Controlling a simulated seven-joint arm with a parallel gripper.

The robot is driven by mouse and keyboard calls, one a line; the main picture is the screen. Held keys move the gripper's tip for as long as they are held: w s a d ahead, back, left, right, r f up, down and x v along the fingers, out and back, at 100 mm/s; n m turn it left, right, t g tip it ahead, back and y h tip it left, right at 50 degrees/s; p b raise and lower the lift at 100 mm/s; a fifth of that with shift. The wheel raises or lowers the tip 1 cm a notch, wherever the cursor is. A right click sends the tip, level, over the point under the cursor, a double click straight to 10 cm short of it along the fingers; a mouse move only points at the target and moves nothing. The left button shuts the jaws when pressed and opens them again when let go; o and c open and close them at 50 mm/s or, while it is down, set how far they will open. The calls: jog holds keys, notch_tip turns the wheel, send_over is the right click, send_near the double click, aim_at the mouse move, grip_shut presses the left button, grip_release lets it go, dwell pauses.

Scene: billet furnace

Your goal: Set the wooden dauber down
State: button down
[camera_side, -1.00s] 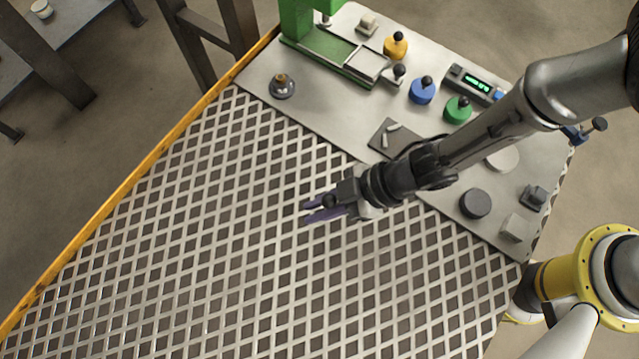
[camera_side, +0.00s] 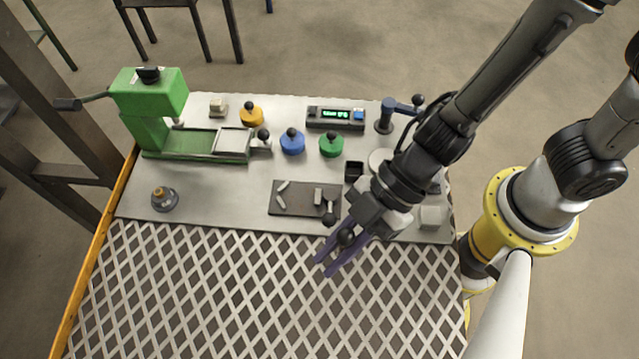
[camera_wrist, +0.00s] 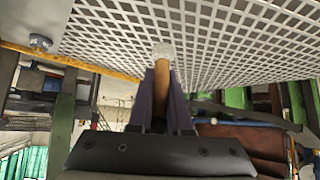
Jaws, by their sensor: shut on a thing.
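The wooden dauber (camera_wrist: 162,82) shows in the wrist view as a brown wooden stick with a pale, rounded tip (camera_wrist: 163,51). My gripper (camera_side: 328,268) is shut on it, with the stick between the two purple fingers and its tip pointing away from the wrist. In the wrist view the pale tip shows against the white lattice grating. In the side view the fingers are over the grating, near its border with the grey plate, and I cannot make out the dauber there. Whether the tip touches the grating I cannot tell.
The grating (camera_side: 230,300) is clear of loose things.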

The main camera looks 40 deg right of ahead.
jog(key=w+d+m+t+h, duration=0.25)
jog(key=w+d+m, duration=0.25)
jog(key=w+d, duration=0.4)
jog(key=w+d+m+t+h, duration=0.1)
jog(key=w+d+m+t, duration=0.4)
jog(key=w, duration=0.6)
jog(key=w+d+m+h, duration=0.3)
jog(key=w+d+m, duration=0.1)
jog(key=d, duration=0.6)
jog(key=w+d+m+h, duration=0.3)
jog(key=w+d, duration=0.1)
jog(key=d, duration=0.6)
jog(key=s+a+r+n+g+y, duration=0.1)
jog(key=s+a+r+n+y, duration=0.1)
jog(key=s+a+n+y, duration=0.8)
jog(key=s+n+g+h, duration=0.1)
jog(key=s+n+g, duration=0.2)
jog(key=s, duration=1.3)
send_over(347, 163)
jog(key=s+a, duration=0.2)
jog(key=shift+m, duration=0.3)
jog(key=f, duration=0.8)
jog(key=shift+d+f, duration=0.15)
jog(key=shift+d, duration=0.1)
jog(key=shift+w+f, duration=0.15)
jog(key=shift+f, duration=0.05)
jog(key=shift+w+a+f, duration=0.1)
jog(key=shift+f, duration=1.6)
